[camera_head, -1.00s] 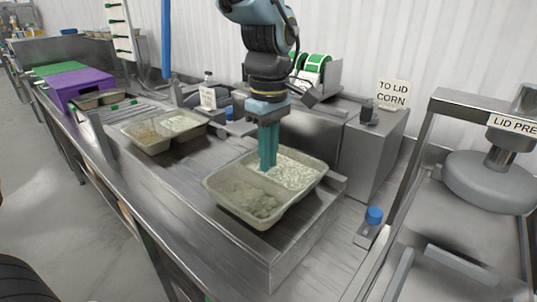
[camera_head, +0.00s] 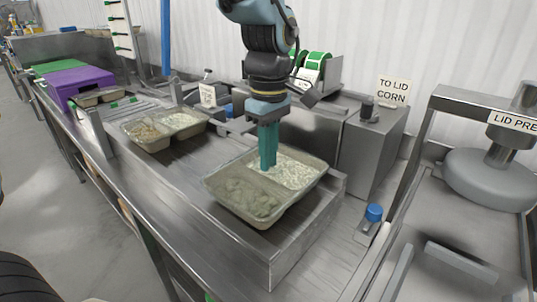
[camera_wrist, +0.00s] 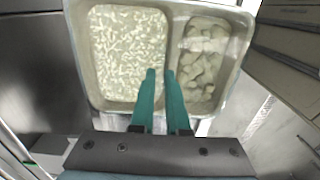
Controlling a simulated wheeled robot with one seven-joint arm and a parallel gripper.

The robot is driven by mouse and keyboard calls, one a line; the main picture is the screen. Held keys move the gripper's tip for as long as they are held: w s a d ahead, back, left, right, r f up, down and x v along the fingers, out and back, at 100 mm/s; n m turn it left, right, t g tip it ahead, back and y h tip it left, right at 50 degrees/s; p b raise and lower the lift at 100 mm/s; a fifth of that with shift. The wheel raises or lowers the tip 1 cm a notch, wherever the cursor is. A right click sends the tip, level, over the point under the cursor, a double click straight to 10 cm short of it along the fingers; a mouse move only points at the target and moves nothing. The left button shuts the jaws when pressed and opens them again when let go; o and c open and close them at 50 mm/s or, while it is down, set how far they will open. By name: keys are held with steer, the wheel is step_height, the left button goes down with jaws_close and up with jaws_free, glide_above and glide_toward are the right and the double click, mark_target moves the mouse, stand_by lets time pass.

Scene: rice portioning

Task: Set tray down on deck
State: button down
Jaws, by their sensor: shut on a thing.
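A beige two-compartment tray (camera_head: 226,205) is at the deck (camera_head: 300,228), a raised steel surface at the front right of the line. One compartment holds white rice, the other holds greyish chunks. My gripper (camera_head: 268,166) points down at the tray, its teal fingers over the rice side. In the wrist view the fingers (camera_wrist: 159,98) are close together at the near wall and divider of the tray (camera_wrist: 245,50). My gripper is shut on the tray. Whether the tray's underside touches the deck cannot be told.
A second filled tray (camera_head: 152,149) stands further left on the line. A purple box (camera_head: 80,84) is beyond it. A "TO LID CORN" sign (camera_head: 393,91) stands on a steel housing behind. A lid press (camera_head: 490,180) and blue-capped part (camera_head: 374,212) are at right.

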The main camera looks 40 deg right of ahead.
steer(key=shift+f, duration=0.15)
steer(key=c, duration=0.8)
jaws_free()
steer(key=shift+c, duration=0.2)
steer(key=shift+o, duration=0.4)
steer(key=o, duration=0.4)
step_height(320, 180, up, 8)
steer(key=p, duration=0.6)
steer(key=shift+p, duration=0.3)
